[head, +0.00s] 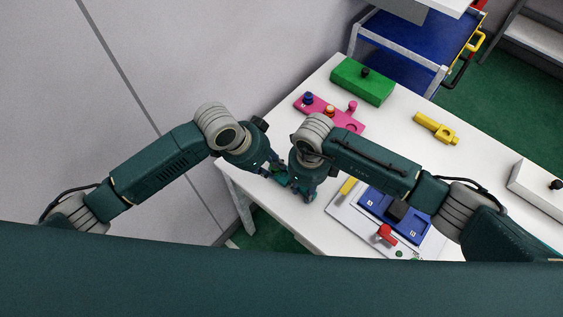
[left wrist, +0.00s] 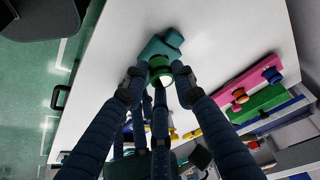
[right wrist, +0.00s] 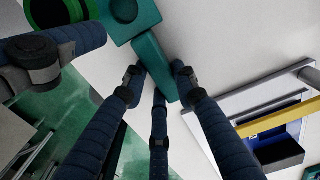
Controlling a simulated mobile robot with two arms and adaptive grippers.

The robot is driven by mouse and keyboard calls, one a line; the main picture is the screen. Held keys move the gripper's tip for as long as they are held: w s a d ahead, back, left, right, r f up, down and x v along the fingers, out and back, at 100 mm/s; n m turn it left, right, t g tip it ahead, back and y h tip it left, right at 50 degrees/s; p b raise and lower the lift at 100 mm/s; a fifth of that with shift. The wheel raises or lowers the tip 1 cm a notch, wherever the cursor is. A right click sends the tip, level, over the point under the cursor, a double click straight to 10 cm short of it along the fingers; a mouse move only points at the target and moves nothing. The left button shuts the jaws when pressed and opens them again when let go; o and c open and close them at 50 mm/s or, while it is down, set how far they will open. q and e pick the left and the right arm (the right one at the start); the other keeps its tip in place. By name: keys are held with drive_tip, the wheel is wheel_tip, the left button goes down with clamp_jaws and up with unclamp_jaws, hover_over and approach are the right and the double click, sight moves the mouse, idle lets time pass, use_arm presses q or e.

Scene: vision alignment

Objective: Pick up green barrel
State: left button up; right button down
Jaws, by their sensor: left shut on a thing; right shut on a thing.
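The green barrel (left wrist: 161,66) is a short, bright green cylinder with a dark hollow end, between the fingers of my left gripper (left wrist: 157,79). In the right wrist view the barrel (right wrist: 27,22) is at the upper left, beside a left-gripper finger. My left gripper is shut on it. A teal block (right wrist: 125,12) with a round recess and a long handle part (right wrist: 152,62) lies close by. My right gripper (right wrist: 157,78) is shut on that handle part. In the head view both grippers meet near the table's left edge and largely hide both pieces.
The white table (head: 440,165) carries a green box (head: 362,82), a pink plate (head: 340,120) with knobs, a yellow piece (head: 436,128) and a blue tray (head: 405,220). A red piece (head: 386,234) is near the front. A blue-shelved cart (head: 400,50) stands behind.

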use_arm(q)
drive_tip(key=s+a, duration=0.7)
drive_tip(key=a, duration=0.6)
drive_tip(key=shift+s, duration=0.4)
drive_tip(key=shift+r, duration=0.15)
drive_tip(key=shift+r, duration=2.9)
use_arm(e)
drive_tip(key=c, duration=1.3)
unclamp_jaws()
